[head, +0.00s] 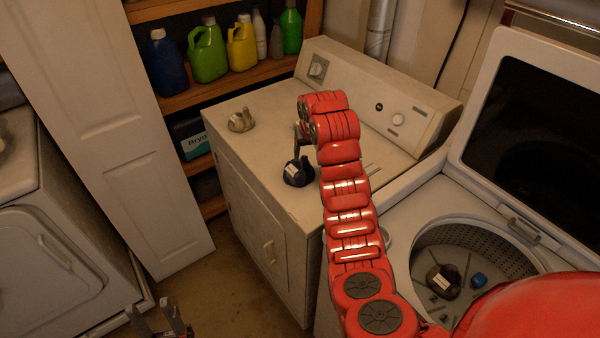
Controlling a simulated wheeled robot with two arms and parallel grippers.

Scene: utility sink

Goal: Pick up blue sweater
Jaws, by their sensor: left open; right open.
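A small dark blue bundle with a pale patch (298,172) sits on the white dryer top (262,150); it is the likeliest blue sweater, but too small to tell surely. My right arm reaches over the dryer from the lower right. Its gripper (300,140), partly hidden by the red wrist, is open and points down just above the bundle. I cannot tell whether the fingers touch it. My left gripper (161,324) is open and empty at the bottom left edge, low in front of the dryer, far from the bundle.
An open top-load washer (400,215) holds a dark item (443,282) and a small blue item (479,280). A beige object (241,120) sits on the dryer's left. Shelves behind hold several bottles (208,50). A white door (110,120) stands left; floor is clear between.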

